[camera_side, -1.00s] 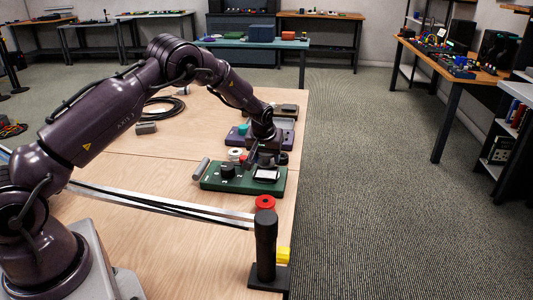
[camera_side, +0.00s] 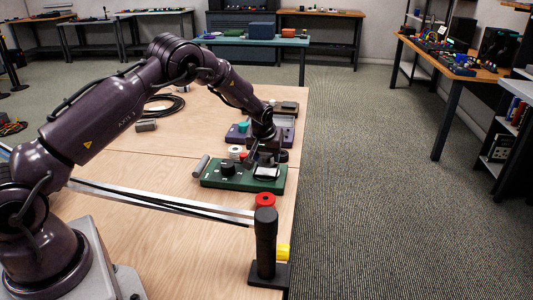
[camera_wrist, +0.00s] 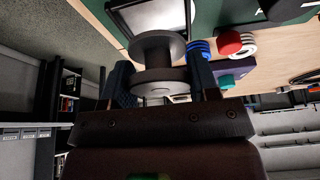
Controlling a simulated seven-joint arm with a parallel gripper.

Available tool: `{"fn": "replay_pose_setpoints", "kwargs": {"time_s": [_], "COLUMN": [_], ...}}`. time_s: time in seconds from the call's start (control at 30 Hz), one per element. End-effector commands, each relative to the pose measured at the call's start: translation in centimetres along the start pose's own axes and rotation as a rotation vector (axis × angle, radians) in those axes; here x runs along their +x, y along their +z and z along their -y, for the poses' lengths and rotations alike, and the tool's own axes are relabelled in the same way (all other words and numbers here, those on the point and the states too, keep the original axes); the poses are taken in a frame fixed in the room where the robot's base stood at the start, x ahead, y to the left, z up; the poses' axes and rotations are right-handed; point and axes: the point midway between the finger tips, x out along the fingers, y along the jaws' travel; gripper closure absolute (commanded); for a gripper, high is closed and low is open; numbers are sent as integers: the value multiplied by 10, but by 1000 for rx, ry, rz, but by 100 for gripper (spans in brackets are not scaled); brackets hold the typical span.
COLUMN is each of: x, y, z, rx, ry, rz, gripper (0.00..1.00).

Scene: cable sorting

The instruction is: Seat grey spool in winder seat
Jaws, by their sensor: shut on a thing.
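My gripper (camera_wrist: 157,88) is shut on the grey spool (camera_wrist: 158,50), which has two wide flanges and sits between the fingers in the wrist view. In the side view, my gripper (camera_side: 266,160) hangs low over the right part of a green unit (camera_side: 215,180). The spool cannot be made out clearly there. The green unit carries a black knob (camera_side: 228,169) and a pale square plate in a dark frame (camera_side: 267,174). In the wrist view, the spool overlaps this plate (camera_wrist: 155,14); contact cannot be told. I cannot clearly make out the winder seat.
A white spool (camera_side: 236,152) and a purple unit (camera_side: 233,138) are behind the green unit. A grey cylinder (camera_side: 201,165) lies at its left. The table's right edge is close.

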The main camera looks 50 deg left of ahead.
Motion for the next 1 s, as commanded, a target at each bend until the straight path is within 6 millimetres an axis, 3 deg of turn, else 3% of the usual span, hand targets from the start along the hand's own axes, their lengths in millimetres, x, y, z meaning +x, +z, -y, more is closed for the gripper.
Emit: {"fn": "replay_pose_setpoints", "kwargs": {"time_s": [0.6,1.0], "x": [16,16], "y": [7,7], "z": [0,0], "rx": [0,0], "ry": [0,0], "rz": [0,0], "gripper": [68,68]}}
